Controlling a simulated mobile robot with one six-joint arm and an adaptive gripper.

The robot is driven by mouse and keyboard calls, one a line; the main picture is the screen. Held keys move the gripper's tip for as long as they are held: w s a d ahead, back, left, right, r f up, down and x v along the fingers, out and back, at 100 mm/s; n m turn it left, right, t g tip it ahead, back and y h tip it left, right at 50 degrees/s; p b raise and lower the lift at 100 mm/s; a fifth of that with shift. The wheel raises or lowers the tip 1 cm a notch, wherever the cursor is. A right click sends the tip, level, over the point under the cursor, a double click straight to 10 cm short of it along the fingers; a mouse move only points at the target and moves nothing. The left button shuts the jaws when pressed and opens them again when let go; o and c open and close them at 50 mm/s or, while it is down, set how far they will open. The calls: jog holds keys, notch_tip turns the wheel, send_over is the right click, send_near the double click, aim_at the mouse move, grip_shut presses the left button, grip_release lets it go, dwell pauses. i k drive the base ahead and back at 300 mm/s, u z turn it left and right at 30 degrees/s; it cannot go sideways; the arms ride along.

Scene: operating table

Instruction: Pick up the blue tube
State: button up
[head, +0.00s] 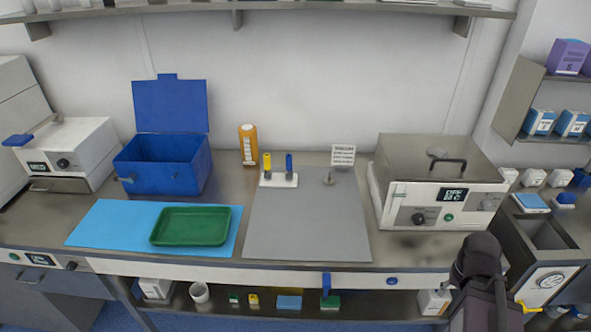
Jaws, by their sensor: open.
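The blue tube (289,165) stands upright in a small white rack (278,180) at the back of the grey mat (305,225). A yellow tube (267,164) stands in the same rack, to the left of the blue one with a gap between them. The lower part of the blue tube is hidden in the rack. A dark part of my arm shows at the lower right, in front of the bench. My gripper's fingers do not show in this view.
An open blue box (163,178) and an orange bottle (248,144) stand left of the rack. A green tray (190,227) lies on a blue mat (90,225). A lidded bath (437,205) stands right. A shelf (270,10) hangs above. The grey mat's front is clear.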

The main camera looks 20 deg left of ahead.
aim_at(289, 157)
jog(key=z, duration=0.1)
jog(key=k, duration=1.15)
jog(key=u, duration=1.45)
jog(key=i, duration=1)
jog(key=z, duration=0.1)
